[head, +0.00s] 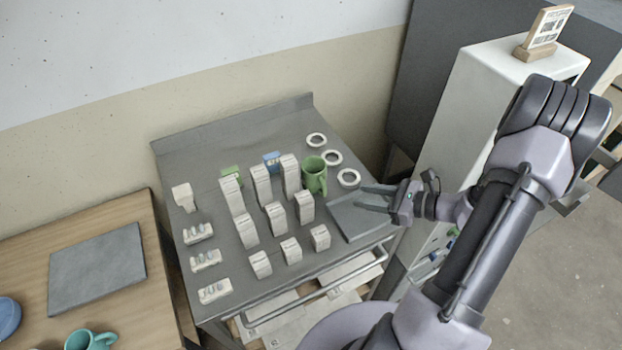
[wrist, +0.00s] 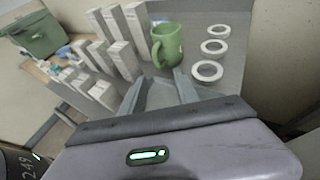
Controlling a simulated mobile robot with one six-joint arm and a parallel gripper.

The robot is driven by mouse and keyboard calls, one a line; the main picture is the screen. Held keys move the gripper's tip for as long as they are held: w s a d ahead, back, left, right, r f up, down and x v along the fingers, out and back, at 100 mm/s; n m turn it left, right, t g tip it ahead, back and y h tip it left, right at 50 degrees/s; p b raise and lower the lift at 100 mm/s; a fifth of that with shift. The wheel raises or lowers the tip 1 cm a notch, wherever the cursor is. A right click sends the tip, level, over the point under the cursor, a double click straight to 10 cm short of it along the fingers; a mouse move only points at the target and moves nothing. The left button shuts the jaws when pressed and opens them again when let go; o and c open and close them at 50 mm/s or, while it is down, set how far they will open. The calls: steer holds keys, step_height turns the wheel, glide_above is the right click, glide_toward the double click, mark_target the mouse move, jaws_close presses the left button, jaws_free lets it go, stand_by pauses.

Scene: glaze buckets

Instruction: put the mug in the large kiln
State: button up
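A green mug (head: 314,176) stands upright on the grey worktable (head: 225,150), at the right end of the back row of white blocks. It also shows in the wrist view (wrist: 170,46), just beyond my fingertips. My gripper (head: 362,197) is open and empty, to the right of and nearer than the mug, above a grey slab. In the wrist view my two fingers (wrist: 160,82) are spread apart and point toward the mug, without visibly touching it. The mug's handle shows on the left in the wrist view. I cannot make out a large kiln in either view.
White blocks (head: 276,218) crowd the table left of the mug. Three white rings (head: 332,158) lie behind and right of it. A grey slab (head: 352,218) lies under my gripper. A white cabinet (head: 480,95) stands right. A teal mug (head: 88,341) is on the wooden table.

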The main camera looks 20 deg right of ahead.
steer(key=b, duration=0.2)
glide_toward(317, 181)
steer(key=w+a+f, duration=0.1)
steer(key=f, duration=0.1)
steer(key=w+a+f, duration=0.1)
steer(key=a+f, duration=0.1)
steer(key=shift+w+a, duration=0.25)
steer(key=shift+w, duration=0.15)
steer(key=shift+s, duration=0.1)
jaws_close()
stand_by(0.6)
